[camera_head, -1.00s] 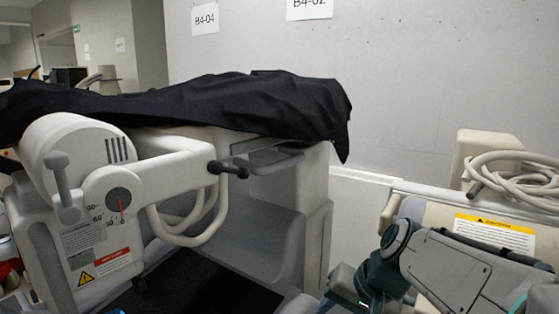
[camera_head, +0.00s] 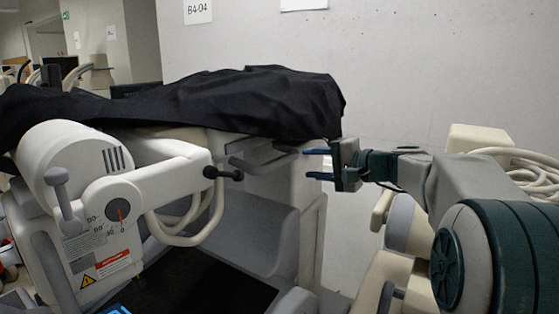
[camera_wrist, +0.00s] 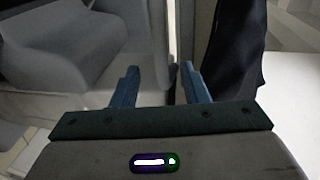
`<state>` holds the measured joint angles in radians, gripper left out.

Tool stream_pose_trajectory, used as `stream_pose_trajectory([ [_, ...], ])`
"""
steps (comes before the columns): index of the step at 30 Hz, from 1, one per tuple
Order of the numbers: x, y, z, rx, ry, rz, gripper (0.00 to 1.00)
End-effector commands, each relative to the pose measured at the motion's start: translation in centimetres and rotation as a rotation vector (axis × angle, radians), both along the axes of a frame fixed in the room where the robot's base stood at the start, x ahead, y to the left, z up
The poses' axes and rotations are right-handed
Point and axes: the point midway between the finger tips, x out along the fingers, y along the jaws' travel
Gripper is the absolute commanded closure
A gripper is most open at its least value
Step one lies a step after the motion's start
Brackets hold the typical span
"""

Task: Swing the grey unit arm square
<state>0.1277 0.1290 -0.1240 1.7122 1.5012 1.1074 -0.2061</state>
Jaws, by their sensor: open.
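The grey unit (camera_head: 70,160) stands at the left of the head view with its light grey arm (camera_head: 165,182) reaching right. A dark handle (camera_head: 222,173) sits at the arm's end. A dial (camera_head: 121,211) with a red needle and a degree scale is at the arm's pivot; the needle points roughly up. My gripper (camera_head: 318,164) is open and empty, to the right of the handle and apart from it, with its blue fingers pointing left. In the wrist view the open fingers (camera_wrist: 158,85) show nothing between them but grey surfaces behind.
A black cover (camera_head: 200,100) drapes over the unit's top and hangs at its right end; it also shows close beyond my fingers in the wrist view (camera_wrist: 228,55). A hose (camera_head: 190,232) loops below the arm. A cart with coiled hose (camera_head: 520,165) stands at right.

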Motion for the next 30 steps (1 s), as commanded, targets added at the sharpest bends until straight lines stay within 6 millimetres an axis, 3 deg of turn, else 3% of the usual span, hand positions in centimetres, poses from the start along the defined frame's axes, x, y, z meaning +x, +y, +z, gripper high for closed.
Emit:
stream_pose_trajectory([
  [9,4.3,5.3,-1.1,-0.001,0.003,0.004,0.59],
  [15,6.1,7.4,-1.8,-0.002,0.002,0.001,0.59],
  [28,6.7,8.3,-2.1,-0.002,0.001,0.0,0.59],
  [29,6.7,8.3,-2.1,-0.002,0.001,0.0,0.62],
  [30,6.7,8.3,-2.1,-0.002,0.001,0.0,0.73],
])
